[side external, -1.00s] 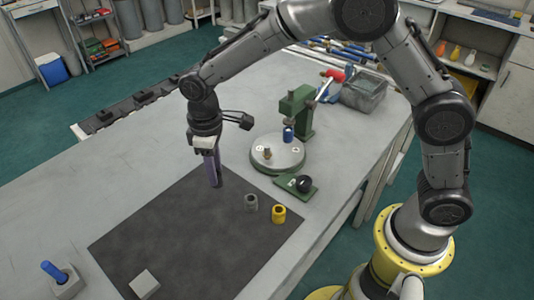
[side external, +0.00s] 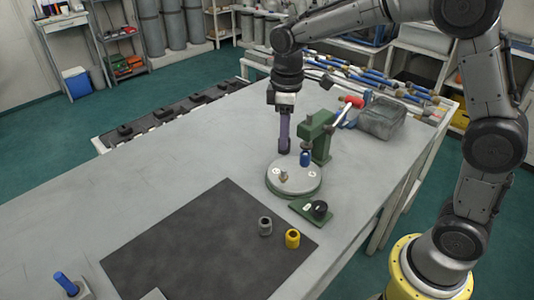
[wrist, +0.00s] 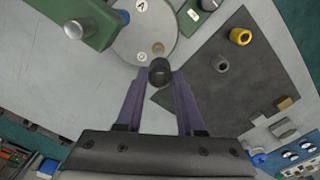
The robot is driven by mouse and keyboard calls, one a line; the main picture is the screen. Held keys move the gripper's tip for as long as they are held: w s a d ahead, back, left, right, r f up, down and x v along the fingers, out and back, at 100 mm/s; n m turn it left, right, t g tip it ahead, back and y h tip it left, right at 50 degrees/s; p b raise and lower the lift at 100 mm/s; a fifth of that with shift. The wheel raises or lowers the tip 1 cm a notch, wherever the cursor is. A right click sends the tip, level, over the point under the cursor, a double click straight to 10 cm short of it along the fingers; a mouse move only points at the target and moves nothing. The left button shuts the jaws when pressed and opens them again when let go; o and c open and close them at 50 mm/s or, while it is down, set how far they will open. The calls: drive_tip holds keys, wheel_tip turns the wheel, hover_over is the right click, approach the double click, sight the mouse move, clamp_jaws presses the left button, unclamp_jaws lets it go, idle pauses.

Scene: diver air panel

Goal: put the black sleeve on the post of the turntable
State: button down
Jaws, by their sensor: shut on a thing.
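My gripper (side external: 284,147) has long purple fingers, which point down by the turntable (side external: 307,187). In the wrist view my gripper (wrist: 158,78) is shut on the black sleeve (wrist: 160,72), held between the fingertips. The sleeve cannot be made out clearly in the side view. The turntable (wrist: 140,35) is a light grey disc with letter marks. Its short tan post (side external: 283,176) stands near the disc's edge and shows in the wrist view (wrist: 158,48) just beyond the sleeve. The sleeve looks above and apart from the post.
A green press (side external: 319,138) with a blue tip (side external: 305,158) stands over the turntable's far side. A green plate with a black knob (side external: 319,209) sits beside the disc. A grey sleeve (side external: 265,226) and a yellow sleeve (side external: 292,238) stand on the dark mat (side external: 190,245).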

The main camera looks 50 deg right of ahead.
hover_over(284, 170)
drive_tip(key=shift+f, duration=2.95)
drive_tip(key=shift+f, duration=1.45)
idle(0.4)
drive_tip(key=shift+c, duration=0.2)
unclamp_jaws()
idle(0.4)
wheel_tip(284, 170, up, 8)
drive_tip(key=shift+f, duration=0.2)
idle(1.1)
